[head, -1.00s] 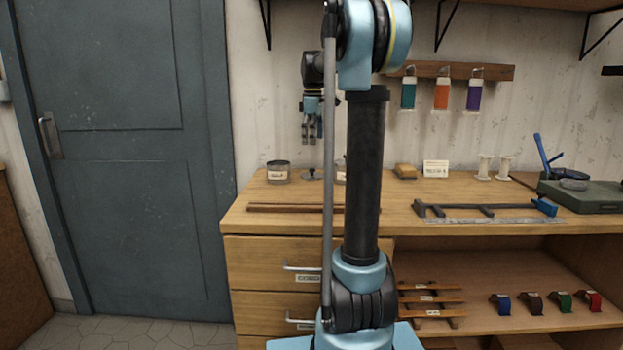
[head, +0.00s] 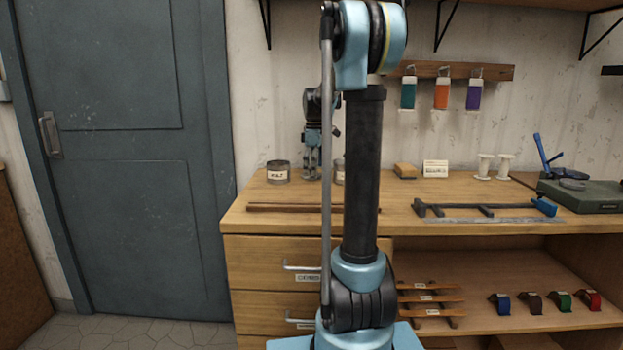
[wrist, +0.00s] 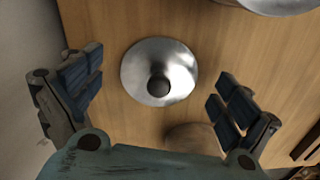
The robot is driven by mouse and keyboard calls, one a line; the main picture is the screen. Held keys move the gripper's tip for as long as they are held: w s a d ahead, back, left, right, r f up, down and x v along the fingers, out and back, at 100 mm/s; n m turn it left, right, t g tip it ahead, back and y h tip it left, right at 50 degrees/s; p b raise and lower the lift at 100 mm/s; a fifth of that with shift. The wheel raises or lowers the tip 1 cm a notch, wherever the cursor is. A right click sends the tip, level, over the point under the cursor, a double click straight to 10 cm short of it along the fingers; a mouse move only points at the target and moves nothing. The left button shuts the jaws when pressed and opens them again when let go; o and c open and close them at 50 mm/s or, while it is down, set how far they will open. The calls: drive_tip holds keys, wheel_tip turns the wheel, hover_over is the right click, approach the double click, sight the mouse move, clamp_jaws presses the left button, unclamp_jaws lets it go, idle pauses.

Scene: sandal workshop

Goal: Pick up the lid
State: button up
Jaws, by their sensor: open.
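The lid (wrist: 150,60) is a round, shiny metal disc with a dark round knob, lying on the wooden bench top in the wrist view. My gripper (wrist: 155,90) is open above it, one finger on each side of the lid and apart from it. In the head view my gripper (head: 312,165) points down low over the back left of the bench. There its fingers largely hide the lid.
A labelled tin (head: 278,172) stands just left of my gripper. Another container (head: 340,172) is partly hidden behind my arm. Wooden strips (head: 285,207) lie along the bench's front.

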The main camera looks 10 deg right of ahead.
drive_tip(key=shift+f, duration=0.1)
drive_tip(key=shift+s, duration=0.1)
drive_tip(key=c, duration=1.8)
